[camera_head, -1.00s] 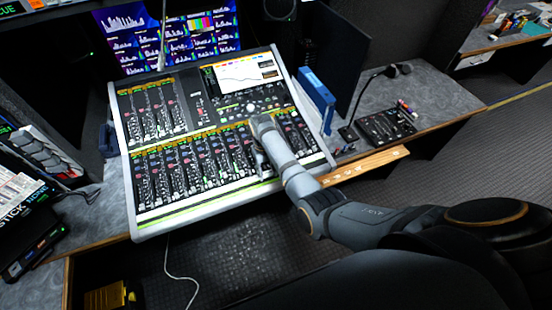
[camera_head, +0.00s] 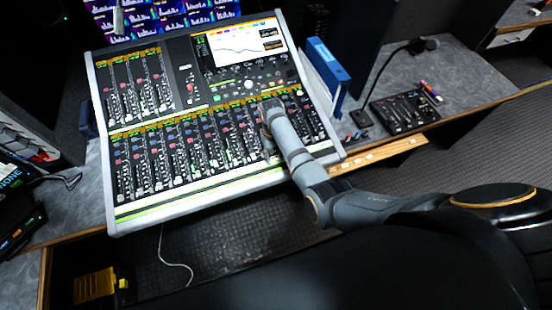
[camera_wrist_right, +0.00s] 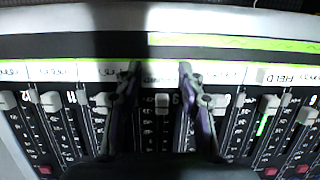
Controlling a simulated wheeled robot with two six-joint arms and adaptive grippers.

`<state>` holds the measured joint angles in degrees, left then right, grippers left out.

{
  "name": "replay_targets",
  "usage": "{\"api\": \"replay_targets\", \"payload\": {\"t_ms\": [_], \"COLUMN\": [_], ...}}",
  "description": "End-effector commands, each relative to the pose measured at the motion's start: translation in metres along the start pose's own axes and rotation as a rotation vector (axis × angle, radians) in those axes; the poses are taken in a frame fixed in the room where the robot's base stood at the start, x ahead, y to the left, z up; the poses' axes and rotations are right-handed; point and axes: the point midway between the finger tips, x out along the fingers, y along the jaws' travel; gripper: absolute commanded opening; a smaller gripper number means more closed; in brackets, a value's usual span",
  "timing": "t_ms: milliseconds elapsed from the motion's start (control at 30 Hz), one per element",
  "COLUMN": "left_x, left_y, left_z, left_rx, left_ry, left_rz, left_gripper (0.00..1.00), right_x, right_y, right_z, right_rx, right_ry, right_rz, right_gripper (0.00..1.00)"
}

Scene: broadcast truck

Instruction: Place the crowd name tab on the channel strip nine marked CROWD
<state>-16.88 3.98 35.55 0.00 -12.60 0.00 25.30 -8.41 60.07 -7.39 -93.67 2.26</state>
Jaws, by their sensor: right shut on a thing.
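The crowd name tab (camera_wrist_right: 160,77) is a small pale label strip, seen in the right wrist view between my fingertips; its lettering is too blurred to read. My right gripper (camera_wrist_right: 160,70) is shut on it, one finger at each end. The tab is at the white scribble strip above the fader marked 9 (camera_wrist_right: 162,102); I cannot tell whether it touches. In the head view my right gripper (camera_head: 268,150) points down over the right part of the mixing console (camera_head: 200,199), and the tab is hidden. My left gripper is not in view.
Neighbouring labels, one reading like FIELD (camera_wrist_right: 288,77), lie along the same strip beside raised fader caps. A blue binder (camera_head: 328,72), a gooseneck microphone (camera_head: 388,70) and a small control box (camera_head: 405,112) stand right of the console. A wooden ledge (camera_head: 380,153) runs below them.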

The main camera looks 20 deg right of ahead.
Motion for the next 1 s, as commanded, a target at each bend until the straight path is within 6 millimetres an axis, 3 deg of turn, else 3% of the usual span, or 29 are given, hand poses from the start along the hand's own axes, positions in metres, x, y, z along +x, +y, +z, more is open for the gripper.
{"api": "replay_targets", "payload": {"t_ms": [33,133,333,367,500,833,1000], "left_x": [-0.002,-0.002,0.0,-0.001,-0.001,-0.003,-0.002], "left_y": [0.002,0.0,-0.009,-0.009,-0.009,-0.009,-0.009], "left_z": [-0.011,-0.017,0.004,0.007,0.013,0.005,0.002], "left_rx": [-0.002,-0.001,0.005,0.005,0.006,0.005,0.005], "left_ry": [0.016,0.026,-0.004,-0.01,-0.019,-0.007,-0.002], "left_rz": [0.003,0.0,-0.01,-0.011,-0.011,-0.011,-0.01], "left_gripper": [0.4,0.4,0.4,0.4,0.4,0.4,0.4], "right_x": [-0.001,-0.001,0.004,0.003,0.003,0.0,-0.025], "right_y": [-0.001,-0.001,0.0,0.0,0.0,0.0,-0.001], "right_z": [0.0,0.001,-0.001,-0.001,0.0,0.0,-0.001], "right_rx": [0.0,0.0,0.0,0.0,0.0,0.0,0.0], "right_ry": [0.002,0.001,0.001,0.002,0.001,0.002,0.006], "right_rz": [-0.001,-0.001,-0.001,-0.001,-0.001,-0.001,-0.002], "right_gripper": [0.14,0.14,0.14,0.42,0.61,0.61,0.61]}}
